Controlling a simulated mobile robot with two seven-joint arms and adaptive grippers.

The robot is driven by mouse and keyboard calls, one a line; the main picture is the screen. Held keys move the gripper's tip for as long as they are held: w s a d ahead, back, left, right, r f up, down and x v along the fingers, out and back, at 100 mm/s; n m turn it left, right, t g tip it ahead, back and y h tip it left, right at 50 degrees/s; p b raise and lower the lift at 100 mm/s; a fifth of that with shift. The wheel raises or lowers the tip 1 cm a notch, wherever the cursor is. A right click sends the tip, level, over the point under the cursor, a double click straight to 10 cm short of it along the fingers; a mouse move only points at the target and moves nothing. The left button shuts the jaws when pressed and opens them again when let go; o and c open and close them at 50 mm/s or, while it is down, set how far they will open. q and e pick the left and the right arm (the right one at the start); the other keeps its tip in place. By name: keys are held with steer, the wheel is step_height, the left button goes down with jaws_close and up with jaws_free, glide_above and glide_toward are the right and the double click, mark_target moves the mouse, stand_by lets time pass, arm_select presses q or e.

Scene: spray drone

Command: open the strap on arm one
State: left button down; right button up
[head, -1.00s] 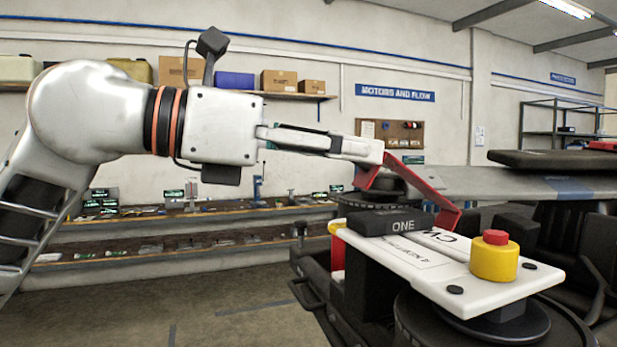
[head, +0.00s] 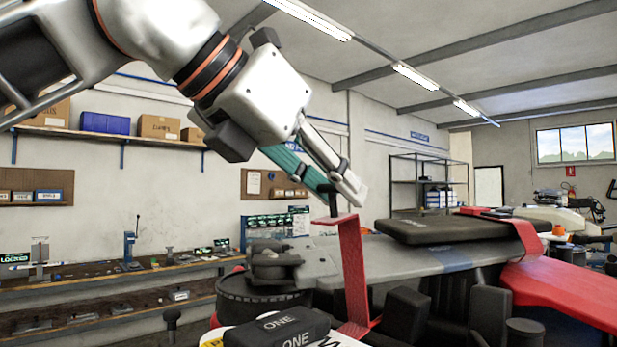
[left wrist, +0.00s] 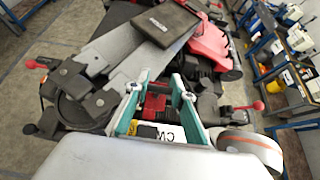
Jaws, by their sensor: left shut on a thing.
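The red strap (head: 352,270) stands up beside the grey arm (head: 325,262), its top end bent over toward my left gripper (head: 340,198). The gripper points down and to the right and is shut on the strap's upper end, at a small dark piece there. In the left wrist view the red strap (left wrist: 155,104) shows between the two teal-lined fingers (left wrist: 160,112). The black block marked ONE (head: 275,330) sits low in front of the strap. The strap's lower end is partly hidden. My right gripper is not in view.
A black padded block (head: 460,230) rests on the grey arm, with another red strap (head: 525,238) over it. A red body panel (head: 570,292) lies to the right. A workbench (head: 110,280) runs along the back wall.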

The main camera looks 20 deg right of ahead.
arm_select(q)
steer(key=shift+w+d+f+y, duration=0.15)
steer(key=shift+d+y, duration=0.15)
steer(key=shift+d, duration=0.15)
steer(key=shift+w+d+f+y, duration=0.1)
steer(key=shift+d+y, duration=0.2)
steer(key=shift+d, duration=0.15)
steer(key=shift+d+f+g, duration=0.1)
steer(key=shift+d+g, duration=0.05)
steer(key=shift+g, duration=0.15)
steer(key=shift+f, duration=0.1)
steer(key=c, duration=1.7)
jaws_free()
steer(key=shift+w, duration=0.1)
steer(key=shift+r, duration=0.2)
steer(key=shift+r, duration=0.15)
steer(key=v, duration=1.1)
steer(key=shift+s+a+r, duration=0.2)
steer(key=shift+s+a, duration=0.05)
steer(key=shift+a, duration=0.05)
